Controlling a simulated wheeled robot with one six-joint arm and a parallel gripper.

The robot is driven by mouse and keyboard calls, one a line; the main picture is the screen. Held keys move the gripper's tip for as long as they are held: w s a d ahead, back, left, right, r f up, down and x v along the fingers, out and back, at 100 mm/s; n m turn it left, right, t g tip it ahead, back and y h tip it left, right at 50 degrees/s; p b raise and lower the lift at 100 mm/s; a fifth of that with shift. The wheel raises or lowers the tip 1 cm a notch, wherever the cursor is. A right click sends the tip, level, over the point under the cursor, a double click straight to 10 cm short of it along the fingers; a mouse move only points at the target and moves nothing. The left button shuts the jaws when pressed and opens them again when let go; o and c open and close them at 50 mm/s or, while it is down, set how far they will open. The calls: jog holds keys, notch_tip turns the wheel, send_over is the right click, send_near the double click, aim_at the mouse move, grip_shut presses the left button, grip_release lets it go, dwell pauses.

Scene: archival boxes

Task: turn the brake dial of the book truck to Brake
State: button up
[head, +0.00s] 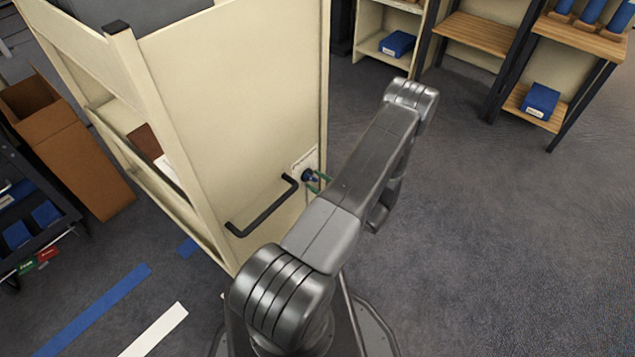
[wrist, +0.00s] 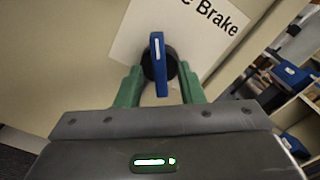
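The book truck (head: 240,90) is a tall cream cabinet on the left of the head view. Its brake dial (head: 307,176) sits on a white label plate (head: 305,160) on the end panel. In the wrist view the dial (wrist: 159,64) has a blue bar with a white line on a dark round base; the bar stands nearly upright in the picture. The label (wrist: 190,28) shows "e Brake" at upper right; the rest is cut off. My gripper (wrist: 160,72) has green fingers, one each side of the dial, with gaps to the blue bar. It is open and holds nothing.
A black handle (head: 262,208) sticks out of the end panel left of the dial. A cardboard box (head: 70,150) and a dark cart (head: 35,215) stand at the left. Shelves (head: 480,30) with blue boxes stand at the back right. The floor at right is clear.

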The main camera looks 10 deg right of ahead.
grip_shut()
jog(key=m+b, duration=0.1)
jog(key=m, duration=0.1)
jog(key=shift+f+m+b, duration=0.15)
jog(key=shift+m+b, duration=0.25)
jog(key=m+b, duration=0.1)
jog(key=m, duration=0.2)
jog(key=shift+m, duration=0.3)
jog(key=m+b, duration=0.1)
jog(key=m, duration=0.2)
jog(key=shift+m, duration=2.2)
